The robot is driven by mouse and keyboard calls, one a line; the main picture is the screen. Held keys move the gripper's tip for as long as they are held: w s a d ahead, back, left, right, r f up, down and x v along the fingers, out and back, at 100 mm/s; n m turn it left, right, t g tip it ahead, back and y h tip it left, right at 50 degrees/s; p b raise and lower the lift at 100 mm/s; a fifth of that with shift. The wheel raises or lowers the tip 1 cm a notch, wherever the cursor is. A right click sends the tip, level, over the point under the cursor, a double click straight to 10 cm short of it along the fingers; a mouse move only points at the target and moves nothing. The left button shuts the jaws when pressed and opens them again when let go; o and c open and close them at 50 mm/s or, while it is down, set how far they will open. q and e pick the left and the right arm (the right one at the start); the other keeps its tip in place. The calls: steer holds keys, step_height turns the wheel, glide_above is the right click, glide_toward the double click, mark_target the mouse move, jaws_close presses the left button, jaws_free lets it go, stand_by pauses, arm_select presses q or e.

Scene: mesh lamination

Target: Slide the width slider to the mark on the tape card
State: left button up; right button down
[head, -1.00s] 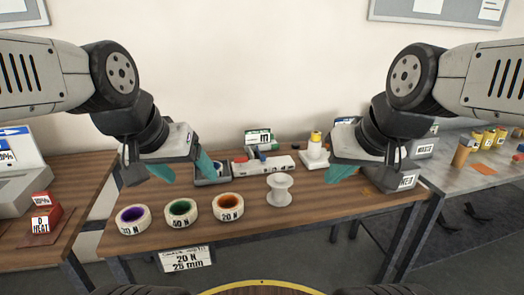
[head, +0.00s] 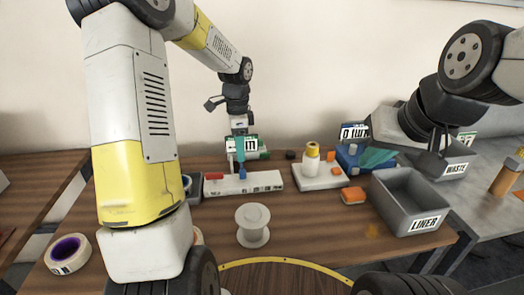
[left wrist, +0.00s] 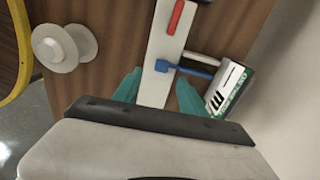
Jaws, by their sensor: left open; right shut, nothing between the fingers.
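A long white bar (head: 265,182) lies across the table in the head view, with a red piece (head: 214,176) near its left end. A blue slider knob (head: 242,173) stands on it. In the left wrist view the white bar (left wrist: 160,40), red piece (left wrist: 176,16) and blue slider (left wrist: 190,70) also show. My left gripper (head: 240,160) is open over the bar, its teal fingers (left wrist: 158,80) on either side of it just short of the blue slider; contact is not clear. My right gripper (head: 378,157) is shut and empty over the back right. A card with green edges (head: 247,147) stands behind the bar.
A white spool (head: 253,225) stands in front of the bar. A grey LINER bin (head: 410,200), an orange block (head: 352,195) and a bottle on a white base (head: 320,178) are to the right. A tape roll (head: 68,253) is at left. My left arm hides the table's left middle.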

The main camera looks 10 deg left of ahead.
mark_target(242, 171)
arm_select(q)
steer(key=shift+w+d+f, duration=0.15)
steer(key=shift+w+f, duration=0.25)
steer(key=shift+f, duration=0.4)
step_height(242, 171, down, 7)
steer(key=shift+r, duration=0.1)
jaws_close()
stand_by(1.0)
